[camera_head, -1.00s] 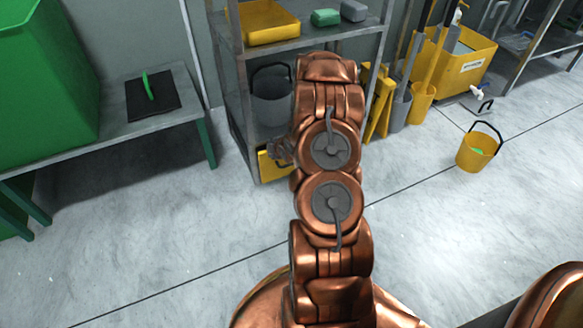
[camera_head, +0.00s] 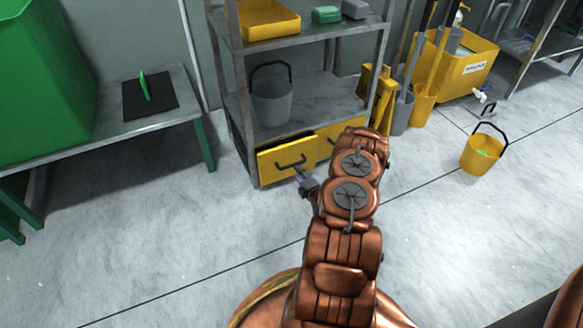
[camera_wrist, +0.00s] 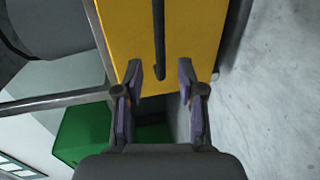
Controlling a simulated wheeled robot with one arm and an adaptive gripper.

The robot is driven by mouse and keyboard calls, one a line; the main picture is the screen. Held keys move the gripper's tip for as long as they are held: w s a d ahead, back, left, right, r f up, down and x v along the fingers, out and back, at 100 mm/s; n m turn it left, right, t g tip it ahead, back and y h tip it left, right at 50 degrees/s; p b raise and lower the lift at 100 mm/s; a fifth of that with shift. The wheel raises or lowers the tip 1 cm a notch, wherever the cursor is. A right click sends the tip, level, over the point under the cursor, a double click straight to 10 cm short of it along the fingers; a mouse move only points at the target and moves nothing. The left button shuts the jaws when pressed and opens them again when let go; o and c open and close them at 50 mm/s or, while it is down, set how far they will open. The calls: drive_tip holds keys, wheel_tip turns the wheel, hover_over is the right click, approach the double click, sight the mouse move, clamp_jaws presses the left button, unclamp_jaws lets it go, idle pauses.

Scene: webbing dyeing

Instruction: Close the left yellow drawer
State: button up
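The left yellow drawer (camera_head: 276,165) is at the bottom of the grey shelf and has a dark handle (camera_head: 291,163). Its front stands out a little from the shelf, with a dark gap along its top. My gripper (camera_head: 303,178) is low in front of the drawer, close to its handle. In the wrist view, the yellow drawer front (camera_wrist: 190,30) fills the upper middle, and the handle (camera_wrist: 158,40) runs down between the fingers' lines. My gripper (camera_wrist: 159,70) is open there with nothing between its fingertips. Contact with the handle cannot be told.
The right yellow drawer (camera_head: 328,146) is partly hidden behind my arm. A grey bucket (camera_head: 272,98) stands on the shelf (camera_head: 310,92) above. A yellow bucket (camera_head: 482,152) stands on the floor at right. A bench (camera_head: 180,114) is at left. The floor before the shelf is clear.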

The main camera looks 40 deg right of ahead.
sight(292, 165)
drive_tip(key=shift+b+x, duration=1.5)
drive_tip(key=shift+x, duration=2.15)
clamp_jaws()
